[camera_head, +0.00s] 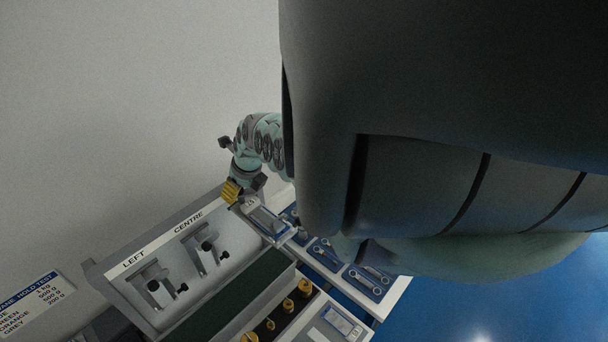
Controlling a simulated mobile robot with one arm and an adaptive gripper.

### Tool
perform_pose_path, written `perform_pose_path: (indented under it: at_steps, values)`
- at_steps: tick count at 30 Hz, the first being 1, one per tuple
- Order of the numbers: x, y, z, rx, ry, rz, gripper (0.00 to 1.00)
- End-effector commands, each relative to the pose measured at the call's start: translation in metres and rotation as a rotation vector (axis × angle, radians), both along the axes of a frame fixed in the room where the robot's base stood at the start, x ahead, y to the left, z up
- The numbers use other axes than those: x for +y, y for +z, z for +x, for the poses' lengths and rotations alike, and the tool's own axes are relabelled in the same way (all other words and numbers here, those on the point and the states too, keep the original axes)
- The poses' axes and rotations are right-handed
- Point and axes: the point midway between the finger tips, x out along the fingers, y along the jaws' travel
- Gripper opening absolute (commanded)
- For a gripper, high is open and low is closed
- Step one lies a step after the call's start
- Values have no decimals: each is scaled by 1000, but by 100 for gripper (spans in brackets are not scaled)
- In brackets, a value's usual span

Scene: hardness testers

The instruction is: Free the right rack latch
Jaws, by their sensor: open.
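The rack (192,300) stands against the wall. Its label strip reads LEFT and CENTRE, and the part to the right is covered by my gripper. The left latch (157,288) and the centre latch (207,248) are grey brackets with black knobs. A grey instrument with a screen (265,221) sits at the rack's right end. My gripper (234,199), with yellow fingers, is open above the back edge at the right end. The right latch is not visible, and contact cannot be told.
Brass weights (288,305) stand in front of the rack. Blue trays with wrenches (367,281) lie on the white table at right. A device with a display (341,321) is at the front. My arm blocks the upper right.

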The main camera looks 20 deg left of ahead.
Motion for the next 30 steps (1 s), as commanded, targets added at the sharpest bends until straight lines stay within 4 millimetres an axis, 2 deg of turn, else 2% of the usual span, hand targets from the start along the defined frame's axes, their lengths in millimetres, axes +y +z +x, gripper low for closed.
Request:
perform_pose_path:
  at_steps: [2,18,30]
  values:
    - [1,0,0,1,1,0,55]
    - [0,0,0,1,1,0,0]
    - [0,-2,0,1,7,-1,0]
